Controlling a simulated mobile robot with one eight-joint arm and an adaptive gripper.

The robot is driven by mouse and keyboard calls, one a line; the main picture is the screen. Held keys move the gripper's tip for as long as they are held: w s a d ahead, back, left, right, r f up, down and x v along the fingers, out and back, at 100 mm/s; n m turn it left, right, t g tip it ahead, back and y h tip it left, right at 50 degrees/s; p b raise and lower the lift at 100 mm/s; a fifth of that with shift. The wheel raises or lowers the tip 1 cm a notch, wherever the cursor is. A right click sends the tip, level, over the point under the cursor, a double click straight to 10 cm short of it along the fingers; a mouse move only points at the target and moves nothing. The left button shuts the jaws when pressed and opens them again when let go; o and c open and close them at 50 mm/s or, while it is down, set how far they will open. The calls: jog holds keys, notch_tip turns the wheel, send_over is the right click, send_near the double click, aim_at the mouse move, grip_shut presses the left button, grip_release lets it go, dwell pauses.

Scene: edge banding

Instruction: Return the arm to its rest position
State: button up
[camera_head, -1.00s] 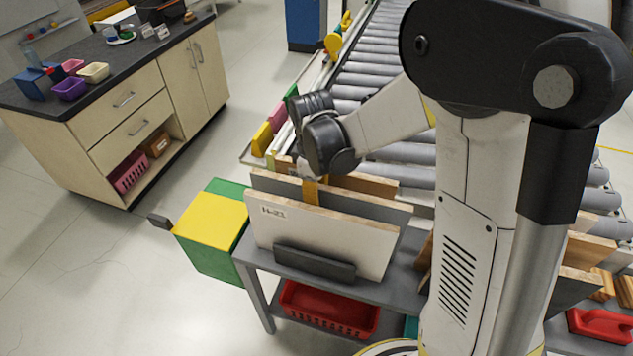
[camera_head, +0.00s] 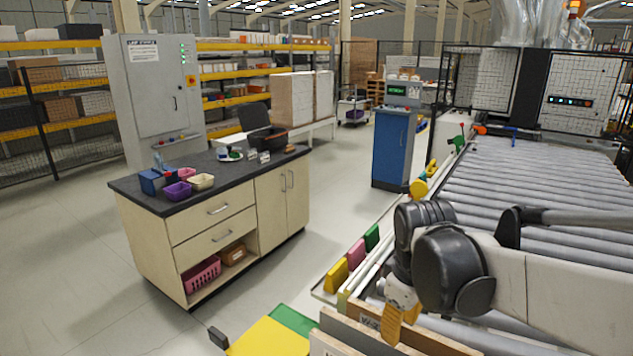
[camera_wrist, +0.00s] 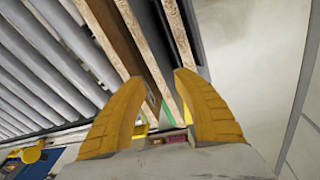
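My gripper (camera_head: 400,325) has yellow fingers and hangs at the lower right of the head view, close to the upper edges of the upright boards (camera_head: 375,338). In the wrist view its two fingers (camera_wrist: 160,80) stand apart with a clear gap between the tips, and I see nothing held. Board edges (camera_wrist: 128,45) show beyond the tips. My arm reaches in from the right over the roller conveyor. Whether a fingertip touches a board cannot be told.
The roller conveyor (camera_head: 540,190) fills the right side. A dark-topped workbench (camera_head: 215,184) with small bins stands left. A yellow-and-green box (camera_head: 268,338) is at the bottom. A blue control stand (camera_head: 392,145) stands behind.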

jog(key=s+m, duration=0.1)
jog(key=s+m+t, duration=0.1)
jog(key=s, duration=0.1)
jog(key=s+r+m+t+b, duration=0.1)
jog(key=s, duration=0.1)
jog(key=shift+d, duration=0.4)
jog(key=s+f+m+t+b, duration=0.1)
jog(key=s+m+t, duration=0.2)
jog(key=s+m, duration=0.2)
jog(key=shift+s+d+f, duration=0.3)
jog(key=shift+s+d, duration=0.1)
jog(key=shift+s, duration=0.05)
